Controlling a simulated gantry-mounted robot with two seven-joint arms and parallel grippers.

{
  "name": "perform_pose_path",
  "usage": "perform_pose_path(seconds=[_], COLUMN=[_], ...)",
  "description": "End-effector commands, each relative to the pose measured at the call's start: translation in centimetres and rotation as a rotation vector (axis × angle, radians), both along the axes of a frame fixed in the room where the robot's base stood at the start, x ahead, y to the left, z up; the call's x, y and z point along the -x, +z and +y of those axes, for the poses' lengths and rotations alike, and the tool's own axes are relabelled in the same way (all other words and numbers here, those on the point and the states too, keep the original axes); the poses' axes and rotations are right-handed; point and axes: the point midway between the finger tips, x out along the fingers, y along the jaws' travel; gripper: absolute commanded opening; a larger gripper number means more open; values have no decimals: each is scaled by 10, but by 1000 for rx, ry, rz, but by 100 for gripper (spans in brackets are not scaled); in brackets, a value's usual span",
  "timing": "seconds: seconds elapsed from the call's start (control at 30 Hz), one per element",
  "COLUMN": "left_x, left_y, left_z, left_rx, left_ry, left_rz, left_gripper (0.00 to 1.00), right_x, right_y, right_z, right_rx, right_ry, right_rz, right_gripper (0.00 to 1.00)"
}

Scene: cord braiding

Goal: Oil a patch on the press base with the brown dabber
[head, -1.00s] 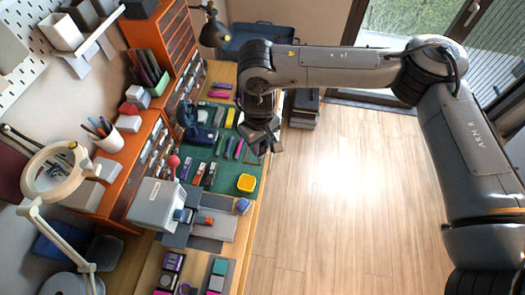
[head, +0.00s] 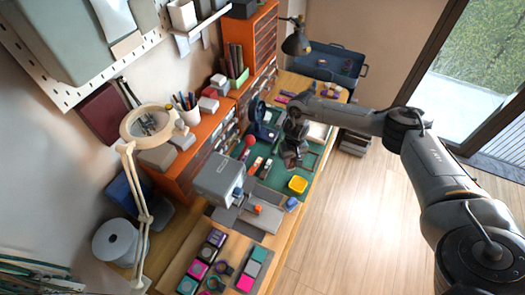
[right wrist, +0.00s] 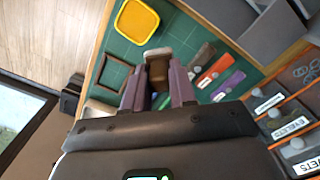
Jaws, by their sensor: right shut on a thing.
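My right gripper (head: 291,156) is over the green cutting mat, just behind the yellow dish. In the right wrist view its two fingers (right wrist: 157,88) are closed on a brown block-like piece (right wrist: 158,72), which looks like the brown dabber. A pale part shows beyond the brown piece; its lower end is hard to make out. The grey press (head: 218,178) stands toward the front of the bench, with its flat grey base (head: 262,220) to its right. An orange-red piece (head: 258,209) sits by the base. My left gripper is not in view.
The yellow dish (head: 298,185) lies on the green mat (right wrist: 122,50), with a dark square frame (right wrist: 115,73) and several coloured sticks nearby. A blue item (head: 291,203) lies near the press base. A magnifier lamp (head: 145,123) stands at left. Orange drawers line the back.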

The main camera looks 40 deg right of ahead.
Motion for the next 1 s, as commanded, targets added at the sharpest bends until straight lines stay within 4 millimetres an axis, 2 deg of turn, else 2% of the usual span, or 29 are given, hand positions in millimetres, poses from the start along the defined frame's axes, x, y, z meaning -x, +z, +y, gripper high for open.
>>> perform_pose_path(seconds=[0.03, 0.1, 0.3, 0.57, 1.0], left_x=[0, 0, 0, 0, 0], left_y=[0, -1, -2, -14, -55], left_z=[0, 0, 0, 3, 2], left_rx=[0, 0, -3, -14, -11], left_ry=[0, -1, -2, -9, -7], left_rz=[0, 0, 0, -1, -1], left_gripper=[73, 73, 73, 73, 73], right_x=[14, 25, 44, 47, 46], right_y=[-9, -17, -33, -46, -81], right_z=[-7, -11, -14, -14, -14], right_rx=[1, 0, -2, -2, -1], right_ry=[-10, -16, -21, -21, -20], right_rz=[4, 2, -1, -2, -2], right_gripper=[1, 1, 1, 1, 1])
